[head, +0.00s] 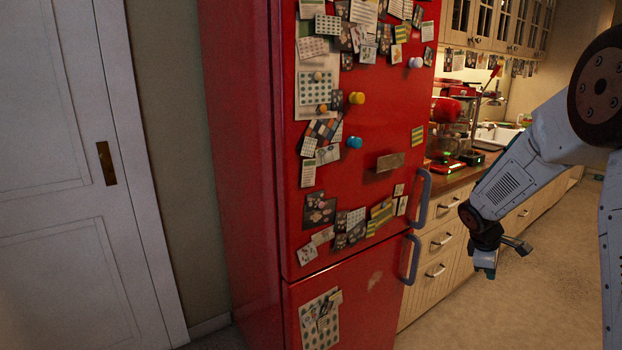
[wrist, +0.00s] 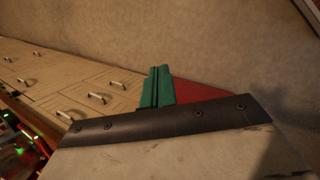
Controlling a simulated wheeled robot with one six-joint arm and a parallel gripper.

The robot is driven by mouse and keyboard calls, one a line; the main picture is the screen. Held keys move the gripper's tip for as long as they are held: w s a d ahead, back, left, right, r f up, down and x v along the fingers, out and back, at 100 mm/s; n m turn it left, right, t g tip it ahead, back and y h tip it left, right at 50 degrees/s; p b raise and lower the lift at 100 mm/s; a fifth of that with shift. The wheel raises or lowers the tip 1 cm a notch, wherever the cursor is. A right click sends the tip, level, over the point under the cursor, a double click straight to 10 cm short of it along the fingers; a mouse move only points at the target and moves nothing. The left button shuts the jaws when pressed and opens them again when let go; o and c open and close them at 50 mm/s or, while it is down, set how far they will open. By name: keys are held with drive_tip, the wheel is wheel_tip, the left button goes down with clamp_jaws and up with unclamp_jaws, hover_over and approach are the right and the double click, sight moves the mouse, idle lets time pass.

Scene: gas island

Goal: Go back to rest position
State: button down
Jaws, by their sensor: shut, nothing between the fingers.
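My gripper (head: 485,272) hangs at the end of my arm on the right side of the head view, in front of the kitchen drawers and to the right of the red fridge. It points down and holds nothing. In the wrist view my gripper (wrist: 160,75) shows as two green fingers pressed together, shut and empty. It is apart from the fridge and the drawers.
A red fridge (head: 255,190) with magnets and cards fills the middle, its handles (head: 422,198) on the right edge. Drawers (head: 440,240) and a counter run behind my arm. A white door (head: 60,200) stands at left. The floor (head: 530,290) at right looks clear.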

drive_tip(key=s+a+r+m+y, duration=0.1)
drive_tip(key=s+a+r+m, duration=0.2)
drive_tip(key=s, duration=0.9)
drive_tip(key=s+a+r+m+y, duration=0.2)
drive_tip(key=s+a+r+m, duration=0.2)
drive_tip(key=s+a+r, duration=0.5)
drive_tip(key=s+a+r+m+y, duration=0.1)
drive_tip(key=s+a+r+m, duration=0.2)
drive_tip(key=s, duration=1.3)
drive_tip(key=shift+s+a+r+m+y, duration=0.35)
drive_tip(key=shift+a+r, duration=1.05)
drive_tip(key=shift+a, duration=1.15)
